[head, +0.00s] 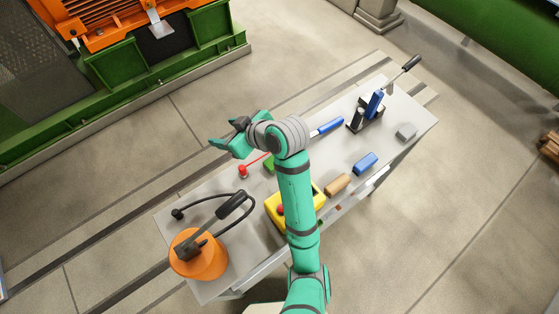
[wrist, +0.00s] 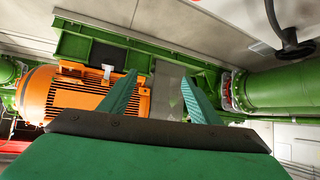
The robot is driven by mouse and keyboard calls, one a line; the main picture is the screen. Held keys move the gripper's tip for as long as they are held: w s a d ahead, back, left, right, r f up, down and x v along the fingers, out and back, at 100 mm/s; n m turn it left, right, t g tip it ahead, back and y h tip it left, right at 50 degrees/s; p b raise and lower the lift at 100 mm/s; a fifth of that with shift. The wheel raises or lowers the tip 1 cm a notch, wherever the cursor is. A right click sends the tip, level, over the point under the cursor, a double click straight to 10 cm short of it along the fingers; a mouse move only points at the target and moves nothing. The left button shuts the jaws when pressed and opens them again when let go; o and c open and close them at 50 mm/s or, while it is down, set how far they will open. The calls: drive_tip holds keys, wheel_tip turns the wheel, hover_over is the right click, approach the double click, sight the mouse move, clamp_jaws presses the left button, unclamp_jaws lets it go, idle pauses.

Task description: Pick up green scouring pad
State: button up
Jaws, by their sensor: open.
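A green piece, likely the scouring pad (head: 269,164), lies on the grey workbench (head: 345,160). My arm's wrist covers part of it, so its full shape is hidden. My gripper (head: 226,134) is up and to the left of it in the head view, apart from it and pointing away to the left. In the wrist view my gripper (wrist: 158,78) shows two green fingers spread apart with nothing between them. The pad does not show in the wrist view.
An orange machine (head: 95,22) stands beyond.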

drive_tip(key=s+d+n+g+h, duration=0.3)
drive_tip(key=d+n+g+h, duration=0.45)
drive_tip(key=d+n, duration=0.65)
drive_tip(key=shift+n+t+h, duration=0.25)
drive_tip(key=shift+n+t, duration=0.2)
drive_tip(key=shift+n, duration=0.25)
drive_tip(key=f, duration=0.7)
drive_tip(key=a+f, duration=0.1)
drive_tip(key=f, duration=0.3)
drive_tip(key=shift+c, duration=0.3)
drive_tip(key=c, duration=1.1)
drive_tip(key=shift+o, duration=0.2)
